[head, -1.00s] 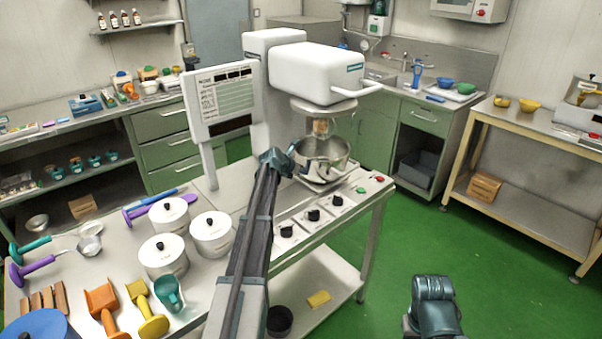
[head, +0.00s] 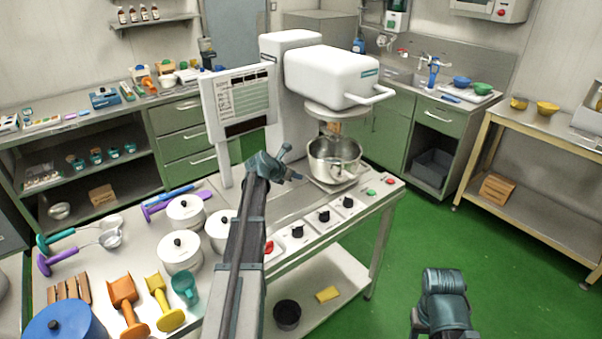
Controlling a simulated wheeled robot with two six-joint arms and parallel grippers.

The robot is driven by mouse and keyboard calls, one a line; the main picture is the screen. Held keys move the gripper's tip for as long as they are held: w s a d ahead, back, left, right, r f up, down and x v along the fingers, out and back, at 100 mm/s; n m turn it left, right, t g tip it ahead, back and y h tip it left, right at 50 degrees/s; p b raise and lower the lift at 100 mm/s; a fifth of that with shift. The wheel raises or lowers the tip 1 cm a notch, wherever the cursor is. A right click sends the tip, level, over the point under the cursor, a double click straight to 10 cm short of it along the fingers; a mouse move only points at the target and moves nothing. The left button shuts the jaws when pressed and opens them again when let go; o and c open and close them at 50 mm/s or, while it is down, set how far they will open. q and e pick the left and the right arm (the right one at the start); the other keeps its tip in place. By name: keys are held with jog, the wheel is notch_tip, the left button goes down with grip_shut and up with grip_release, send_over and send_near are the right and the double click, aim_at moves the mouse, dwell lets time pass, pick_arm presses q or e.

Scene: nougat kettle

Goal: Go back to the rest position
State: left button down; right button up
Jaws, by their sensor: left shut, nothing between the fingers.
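My left arm reaches in from the bottom over the steel table (head: 285,190). My left gripper (head: 299,178) is shut and empty, above the table and left of the steel kettle (head: 335,163). It appears apart from the kettle, which sits under the white mixer head (head: 330,76). Part of my right arm shows at the lower right, over the green floor. Its fingers are not in view.
A row of knobs (head: 323,216) lines the table's front edge. The green floor (head: 480,245) at right is clear.

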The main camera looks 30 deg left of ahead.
pick_arm(q)
jog(key=shift+s+d, duration=0.1)
jog(key=shift+s, duration=0.05)
jog(key=s+d+f+m+g+h, duration=0.1)
jog(key=s+d+f+m+g, duration=0.15)
jog(key=d+m, duration=0.5)
jog(key=s+d+f+m+g, duration=0.1)
jog(key=s+d+m, duration=0.3)
jog(key=d, duration=0.6)
jog(key=s+d+f+m+g+h, duration=0.15)
jog(key=s+d+m, duration=0.3)
jog(key=d, duration=0.45)
jog(key=s+d+f+m+g+y, duration=0.1)
jog(key=s+d+m+g+y, duration=0.1)
jog(key=s+d+m, duration=0.5)
jog(key=s+d+f+m+g+y, duration=0.1)
jog(key=s+d+m+g+y, duration=0.2)
jog(key=s+d+m, duration=0.4)
jog(key=s+m, duration=0.8)
jog(key=shift+s+d+f+g, duration=0.2)
jog(key=shift+s+f+g, duration=0.1)
jog(key=shift+f, duration=0.1)
